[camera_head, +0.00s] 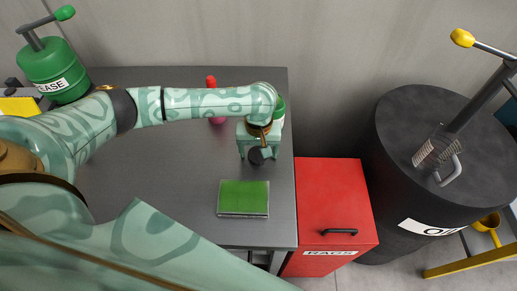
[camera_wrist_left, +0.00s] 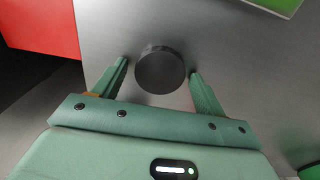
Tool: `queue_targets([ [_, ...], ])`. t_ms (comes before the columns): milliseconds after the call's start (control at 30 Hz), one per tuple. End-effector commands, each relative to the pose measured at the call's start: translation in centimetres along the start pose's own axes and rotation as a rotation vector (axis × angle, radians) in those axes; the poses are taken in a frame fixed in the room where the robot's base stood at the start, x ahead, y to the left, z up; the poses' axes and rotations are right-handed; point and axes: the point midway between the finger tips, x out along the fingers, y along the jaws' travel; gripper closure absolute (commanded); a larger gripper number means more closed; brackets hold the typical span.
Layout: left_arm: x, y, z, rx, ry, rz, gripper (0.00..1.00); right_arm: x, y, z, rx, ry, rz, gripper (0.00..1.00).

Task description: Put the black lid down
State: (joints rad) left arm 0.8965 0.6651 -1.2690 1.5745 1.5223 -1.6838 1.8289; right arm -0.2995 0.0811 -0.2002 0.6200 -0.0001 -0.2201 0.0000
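The black lid (camera_head: 257,155) is a small dark round disc over the grey table, near its right side. It shows larger in the left wrist view (camera_wrist_left: 160,72). My left gripper (camera_head: 259,158) points down at it, with one finger on each side. In the left wrist view the fingers (camera_wrist_left: 159,68) are apart, with a narrow gap between each and the lid, so the gripper looks open around it. I cannot tell for sure whether the lid rests on the table. My right gripper is not in view.
A red-topped item (camera_head: 211,82) and a green container (camera_head: 279,112) stand behind my arm. A red rags bin (camera_head: 333,205) and a black oil drum (camera_head: 400,140) stand to the right.

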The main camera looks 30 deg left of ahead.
Motion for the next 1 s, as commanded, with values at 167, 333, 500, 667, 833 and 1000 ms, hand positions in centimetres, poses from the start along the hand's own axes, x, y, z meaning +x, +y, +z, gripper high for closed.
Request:
queue_targets([
  [167,0.0,0.0,0.0,0.000,0.000,0.000,0.28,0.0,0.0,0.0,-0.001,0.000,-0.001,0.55],
  [333,-1.8,0.0,0.0,0.002,0.003,0.001,0.28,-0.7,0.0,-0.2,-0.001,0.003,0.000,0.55],
  [500,-6.0,0.0,-0.1,0.001,0.004,0.003,0.28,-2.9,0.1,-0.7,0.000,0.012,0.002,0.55],
  [667,-9.6,0.0,-0.1,0.001,0.003,0.002,0.28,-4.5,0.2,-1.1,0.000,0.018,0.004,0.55],
  [833,-11.8,0.0,-0.1,0.000,0.001,0.001,0.28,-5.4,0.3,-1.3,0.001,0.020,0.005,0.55],
  [1000,-12.3,0.0,0.0,0.000,0.000,0.000,0.28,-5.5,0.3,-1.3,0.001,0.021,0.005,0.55],
])
